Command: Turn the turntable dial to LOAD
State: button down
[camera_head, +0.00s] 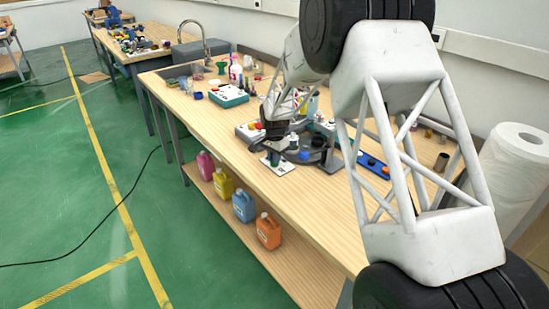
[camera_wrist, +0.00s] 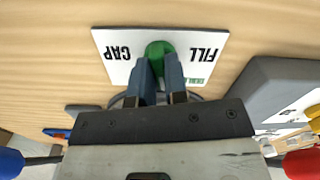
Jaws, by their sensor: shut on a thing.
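The green dial knob (camera_wrist: 159,48) stands on a white label plate (camera_wrist: 115,45) in the wrist view. The plate reads CAP on the left and FILL on the right, both upside down in the picture. Smaller green lettering at the lower right is partly covered, and I cannot read LOAD or see a pointer. My gripper (camera_wrist: 160,64) is over the plate with its two blue-grey fingers closed on either side of the knob. In the head view, my gripper (camera_head: 274,153) is at the white plate (camera_head: 284,169) near the bench's front edge. The dark turntable (camera_head: 313,156) is just behind, partly hidden.
A grey box (camera_wrist: 275,88) with a white label stands close on the right in the wrist view. In the head view, a blue tray (camera_head: 368,162) lies to the right and a teal-white device (camera_head: 229,95) farther back. A paper roll (camera_head: 515,160) stands at right. The bench front is clear.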

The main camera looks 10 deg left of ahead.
jog(key=shift+r+m, duration=0.1)
jog(key=shift+m, duration=1)
jog(key=c, duration=1.1)
grip_release()
jog(key=shift+c, duration=0.2)
jog(key=shift+r, duration=3.85)
